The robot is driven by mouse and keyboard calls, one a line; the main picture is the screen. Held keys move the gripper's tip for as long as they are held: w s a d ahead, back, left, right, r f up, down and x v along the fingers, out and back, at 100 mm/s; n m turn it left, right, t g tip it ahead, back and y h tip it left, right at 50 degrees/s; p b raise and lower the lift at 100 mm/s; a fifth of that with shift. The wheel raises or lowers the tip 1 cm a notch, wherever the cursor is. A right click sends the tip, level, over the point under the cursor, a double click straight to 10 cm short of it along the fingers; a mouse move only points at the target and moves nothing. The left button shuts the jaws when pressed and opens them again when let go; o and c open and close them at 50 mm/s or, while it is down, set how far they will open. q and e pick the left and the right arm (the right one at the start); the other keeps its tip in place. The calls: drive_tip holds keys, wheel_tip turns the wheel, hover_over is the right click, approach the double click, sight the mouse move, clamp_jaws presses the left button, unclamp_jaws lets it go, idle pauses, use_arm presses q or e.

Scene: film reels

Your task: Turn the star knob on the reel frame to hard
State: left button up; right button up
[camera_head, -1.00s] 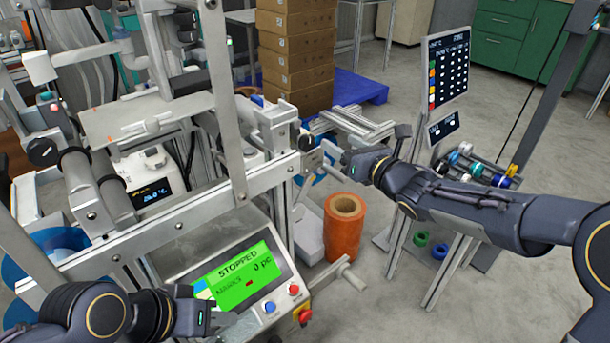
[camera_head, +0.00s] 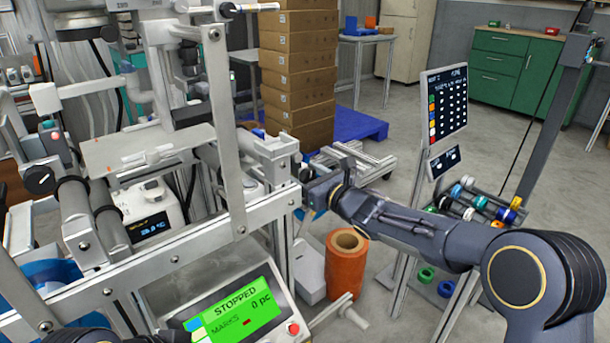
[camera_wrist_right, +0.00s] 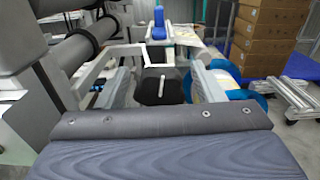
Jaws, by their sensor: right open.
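The star knob (camera_wrist_right: 152,88) is a dark, many-sided knob with a short white pointer line, roughly upright in the right wrist view. It sits at the end of the reel frame (camera_head: 180,258). My right gripper (camera_wrist_right: 163,83) is open, with one finger on each side of the knob. I cannot tell whether the fingers touch it. In the head view my right gripper (camera_head: 306,187) is at the frame's right end and hides the knob. No hard or soft marking is readable. Only a dark sliver of my left arm shows at the bottom left; its fingers are not visible.
A control panel with a green STOPPED screen (camera_head: 236,312) is below the frame. An orange reel (camera_head: 346,268) stands on the floor. A dark display (camera_head: 448,105) and a rack of coloured rolls (camera_head: 470,205) are to the right. Stacked boxes (camera_head: 297,80) stand behind.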

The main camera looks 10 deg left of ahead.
sight(310, 178)
drive_tip(key=shift+c, duration=0.3)
drive_tip(key=c, duration=0.9)
drive_tip(key=shift+f+m+b, duration=0.15)
drive_tip(key=shift+m+b, duration=0.45)
drive_tip(key=shift+m, duration=0.1)
use_arm(q)
drive_tip(key=shift+f, duration=0.8)
use_arm(e)
drive_tip(key=shift+m, duration=0.7)
drive_tip(key=o, duration=1)
drive_tip(key=shift+c, duration=0.2)
use_arm(q)
drive_tip(key=shift+r, duration=0.1)
use_arm(e)
drive_tip(key=shift+v, duration=3.95)
